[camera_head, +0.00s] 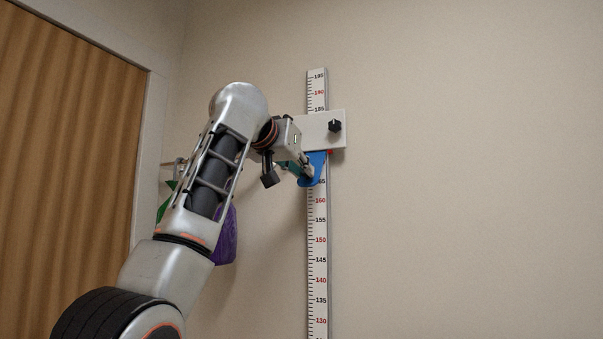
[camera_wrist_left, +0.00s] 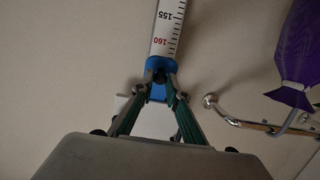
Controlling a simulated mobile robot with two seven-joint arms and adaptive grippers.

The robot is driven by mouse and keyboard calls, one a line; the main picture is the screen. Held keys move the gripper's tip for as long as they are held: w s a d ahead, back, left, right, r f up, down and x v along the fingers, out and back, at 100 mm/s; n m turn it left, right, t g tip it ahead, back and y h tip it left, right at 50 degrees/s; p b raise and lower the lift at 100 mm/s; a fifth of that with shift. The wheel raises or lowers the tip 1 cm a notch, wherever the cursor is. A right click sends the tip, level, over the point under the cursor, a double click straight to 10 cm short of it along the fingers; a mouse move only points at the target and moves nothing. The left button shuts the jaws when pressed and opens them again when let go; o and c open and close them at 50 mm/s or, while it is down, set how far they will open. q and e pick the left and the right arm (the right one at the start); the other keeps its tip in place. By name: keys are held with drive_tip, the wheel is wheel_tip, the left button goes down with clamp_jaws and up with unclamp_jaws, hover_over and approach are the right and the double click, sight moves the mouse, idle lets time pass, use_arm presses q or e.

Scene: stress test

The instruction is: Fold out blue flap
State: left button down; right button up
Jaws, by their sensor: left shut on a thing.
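The blue flap (camera_head: 319,168) hangs from a white slider plate (camera_head: 318,130) on a wall-mounted height scale (camera_head: 317,240). My left gripper (camera_head: 308,176) reaches the flap from the left and is shut on it. In the left wrist view the fingers of the left gripper (camera_wrist_left: 158,82) close in on the blue flap (camera_wrist_left: 160,64), with the scale (camera_wrist_left: 168,28) beyond. The exact contact at the fingertips is partly hidden. My right gripper is in neither view.
A brown curtain or door (camera_head: 65,170) is at the left. The wall at the right is clear.

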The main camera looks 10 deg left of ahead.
use_arm(q)
drive_tip(key=shift+r, duration=0.15)
idle(0.3)
drive_tip(key=c, duration=2)
unclamp_jaws()
drive_tip(key=v, duration=1.2)
drive_tip(key=shift+c, duration=0.4)
